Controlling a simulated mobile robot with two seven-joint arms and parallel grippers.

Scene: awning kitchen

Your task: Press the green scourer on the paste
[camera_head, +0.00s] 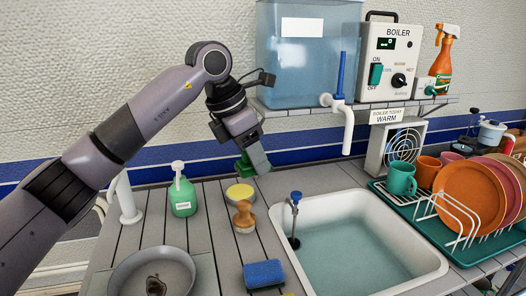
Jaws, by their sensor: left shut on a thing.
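My left gripper (253,162) comes in from the upper left and is shut on the green scourer (244,166). Only part of the scourer shows, at the left side of the fingers. It appears held above the back of the counter. A round yellow disc, which looks like the paste (240,191) in its tin, sits on the counter lower in the picture, just below the scourer. A gap shows between the scourer and the paste. My right gripper is out of view.
A green soap bottle (182,196) stands left of the paste, and a wooden-handled brush (243,216) stands in front of it. A blue sponge (263,274), a pan (152,260) with a dark patch, a water-filled sink (415,275) and a dish rack (460,238) are nearby.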

